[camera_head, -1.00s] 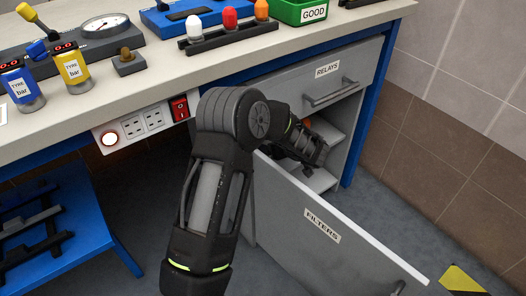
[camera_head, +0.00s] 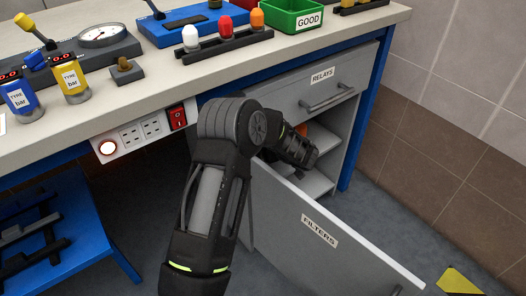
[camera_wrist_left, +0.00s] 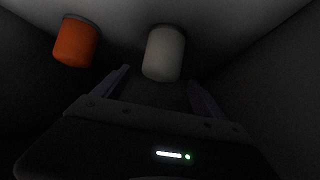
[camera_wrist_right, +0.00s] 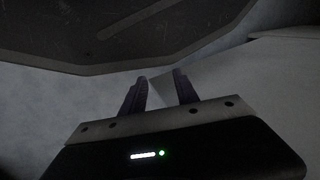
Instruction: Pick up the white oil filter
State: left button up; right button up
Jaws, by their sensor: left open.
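The white oil filter (camera_wrist_left: 164,53) stands upright on the dim cabinet shelf in the left wrist view. In the head view my left arm reaches over the open FILTERS door into the cabinet, and a bit of orange (camera_head: 302,129) shows behind the wrist; the white filter is hidden there. My right gripper (camera_wrist_right: 160,88) is open, with nothing clearly held.
The open FILTERS door (camera_head: 320,232) stands in front of the cabinet. The RELAYS drawer (camera_head: 325,90) is shut above the opening. The workbench top (camera_head: 165,85) carries gauges, coloured filters on a rack (camera_head: 225,45) and a green GOOD bin (camera_head: 293,15).

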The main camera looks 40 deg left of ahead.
pick_arm(q)
jog(key=shift+w+a+f+p, duration=0.2)
jog(key=shift+a+p, duration=0.25)
jog(key=shift+a, duration=0.05)
jog(key=shift+w+a+f+p, duration=0.15)
jog(key=shift+a+p, duration=0.3)
jog(key=x, duration=0.2)
jog(key=shift+w+a+f, duration=0.1)
jog(key=shift+w+f, duration=0.05)
jog(key=shift+f, duration=0.25)
jog(key=shift+c, duration=0.2)
jog(key=c, duration=1.6)
